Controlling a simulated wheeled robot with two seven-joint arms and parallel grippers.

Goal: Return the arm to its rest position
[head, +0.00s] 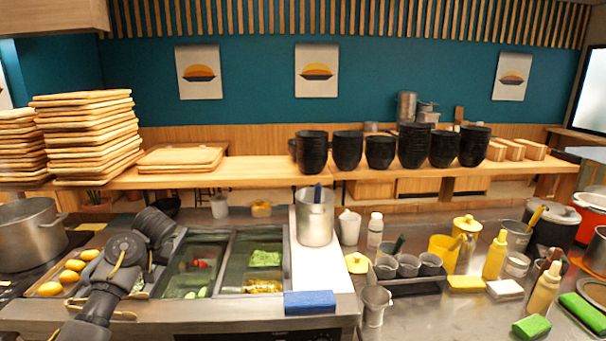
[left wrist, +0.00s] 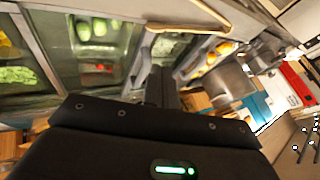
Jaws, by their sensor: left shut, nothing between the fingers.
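My left arm comes in from the lower left of the head view. Its black gripper (head: 155,224) is above the counter, beside the topping bins and apart from the pot. In the left wrist view the dark gripper (left wrist: 161,88) is shut with nothing held, partly hidden behind the wrist housing. My right arm and gripper are not in view.
Topping bins (head: 232,231) with green and red toppings lie right of my left arm. A steel pot (head: 28,236) and several yellow items (head: 74,265) are at left. Black bowls (head: 347,151) and wooden trays (head: 88,138) stand on the back shelf. A blue sponge (head: 309,302) lies in front.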

